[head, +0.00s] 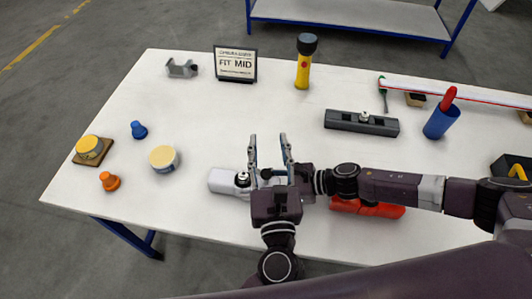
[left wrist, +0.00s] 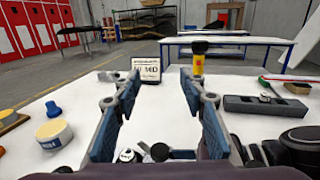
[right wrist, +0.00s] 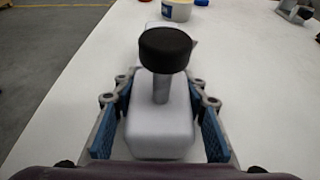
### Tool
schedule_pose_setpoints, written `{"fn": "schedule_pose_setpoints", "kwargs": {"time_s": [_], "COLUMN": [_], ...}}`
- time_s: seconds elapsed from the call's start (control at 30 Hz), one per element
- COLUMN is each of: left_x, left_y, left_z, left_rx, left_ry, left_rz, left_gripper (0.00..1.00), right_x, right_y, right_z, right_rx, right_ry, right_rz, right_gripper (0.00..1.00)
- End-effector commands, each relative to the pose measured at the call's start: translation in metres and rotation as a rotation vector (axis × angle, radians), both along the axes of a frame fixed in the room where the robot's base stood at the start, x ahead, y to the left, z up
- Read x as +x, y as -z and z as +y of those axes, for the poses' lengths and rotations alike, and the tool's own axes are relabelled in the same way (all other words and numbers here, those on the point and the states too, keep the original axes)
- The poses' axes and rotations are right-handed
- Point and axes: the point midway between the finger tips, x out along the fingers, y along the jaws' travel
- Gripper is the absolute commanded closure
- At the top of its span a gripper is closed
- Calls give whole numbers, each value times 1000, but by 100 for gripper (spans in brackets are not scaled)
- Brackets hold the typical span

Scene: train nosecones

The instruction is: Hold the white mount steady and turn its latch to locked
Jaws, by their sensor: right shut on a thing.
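The white mount (head: 222,181) lies on the table's near side, left of my grippers. A small round latch piece (head: 242,179) sits on top of it. In the right wrist view the mount (right wrist: 160,135) is between my right gripper's fingers, with a black knob (right wrist: 165,49) on a grey stem above it. My right gripper (right wrist: 160,88) is shut on the mount; its fingers are partly hidden in the head view. My left gripper (head: 269,142) is open and empty, above and just right of the latch, fingers pointing away. I cannot tell the latch's setting.
A grey block (head: 362,123) with a small knob, a yellow flashlight (head: 303,68), a sign reading FIT MID (head: 235,64) and a grey bracket (head: 181,68) stand farther back. A cream-lidded tub (head: 164,159) is left. A red item (head: 375,208) lies under my right arm.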

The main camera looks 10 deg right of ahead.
Motion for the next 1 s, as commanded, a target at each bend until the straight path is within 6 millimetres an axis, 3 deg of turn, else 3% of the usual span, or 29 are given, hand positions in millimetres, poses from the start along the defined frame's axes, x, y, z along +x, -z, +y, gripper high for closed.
{"fn": "schedule_pose_setpoints", "kwargs": {"time_s": [0.13,0.27,0.4,0.53,0.67,0.8,1.0], "left_x": [10,9,-11,-40,-74,-109,-141], "left_y": [-34,-79,-120,-142,-147,-135,-95], "left_z": [-37,-93,-153,-199,-234,-257,-261], "left_rx": [15,55,130,226,349,510,790], "left_ry": [132,335,577,796,1010,1234,1533], "left_rz": [-110,-263,-432,-572,-693,-798,-883], "left_gripper": [62,62,62,62,62,62,62], "right_x": [0,0,0,0,0,0,0], "right_y": [0,0,0,0,0,0,0], "right_z": [0,0,0,0,0,0,0], "right_rx": [0,1,1,1,1,1,1], "right_ry": [0,0,0,0,0,0,0], "right_rz": [0,-1,-1,-1,-1,-1,-1], "right_gripper": [90,90,90,90,90,90,90]}}
